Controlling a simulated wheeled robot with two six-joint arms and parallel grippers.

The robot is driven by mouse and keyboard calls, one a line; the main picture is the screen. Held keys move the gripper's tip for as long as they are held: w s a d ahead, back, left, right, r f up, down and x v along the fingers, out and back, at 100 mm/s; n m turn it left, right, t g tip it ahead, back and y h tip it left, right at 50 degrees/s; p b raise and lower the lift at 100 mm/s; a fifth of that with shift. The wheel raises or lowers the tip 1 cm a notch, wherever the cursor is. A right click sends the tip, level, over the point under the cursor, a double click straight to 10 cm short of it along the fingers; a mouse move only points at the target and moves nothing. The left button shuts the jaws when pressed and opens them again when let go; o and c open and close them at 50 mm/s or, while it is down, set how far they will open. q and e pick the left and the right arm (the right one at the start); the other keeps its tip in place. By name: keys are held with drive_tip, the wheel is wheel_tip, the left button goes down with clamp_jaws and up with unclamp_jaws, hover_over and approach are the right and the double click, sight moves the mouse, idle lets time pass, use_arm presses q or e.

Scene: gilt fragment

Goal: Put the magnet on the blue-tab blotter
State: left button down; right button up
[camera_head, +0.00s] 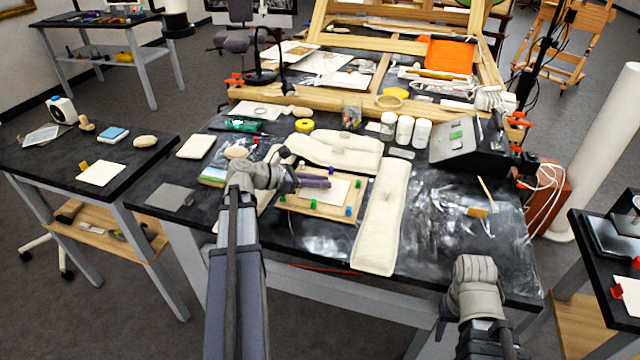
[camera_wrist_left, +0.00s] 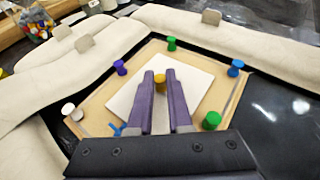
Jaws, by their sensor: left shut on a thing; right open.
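My left gripper (camera_head: 326,181) reaches over a wooden board (camera_head: 315,209) with a white sheet (camera_head: 338,190). In the left wrist view its purple fingers (camera_wrist_left: 161,80) are shut on a small yellow magnet (camera_wrist_left: 160,79), over the sheet. I cannot tell if the magnet touches the sheet. Green magnets (camera_wrist_left: 211,120), a blue one (camera_wrist_left: 236,67) and a purple one (camera_wrist_left: 120,67) stand around the board's edge. My right gripper (camera_head: 443,328) is open, low at the table's front right. A white sheet with a yellow tab (camera_head: 101,173) lies on the left table; I cannot make out a blue tab.
Cream padded weights (camera_head: 378,225) border the board. A grey device (camera_head: 468,143) and white jars (camera_head: 404,130) stand behind. The right table has a white sheet with a red tab (camera_head: 617,292).

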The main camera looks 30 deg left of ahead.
use_arm(q)
drive_tip(key=shift+f, duration=0.15)
drive_tip(key=c, duration=0.8)
unclamp_jaws()
drive_tip(key=shift+c, duration=0.2)
drive_tip(key=shift+a+r, duration=0.1)
drive_tip(key=shift+r, duration=0.25)
drive_tip(key=p+v, duration=0.4)
drive_tip(key=v, duration=0.6)
drive_tip(key=shift+s+r, duration=0.15)
drive_tip(key=shift+s, duration=0.05)
drive_tip(key=shift+s+a+r+p, duration=0.15)
drive_tip(key=shift+s+a+p, duration=0.2)
drive_tip(key=shift+s+a, duration=0.15)
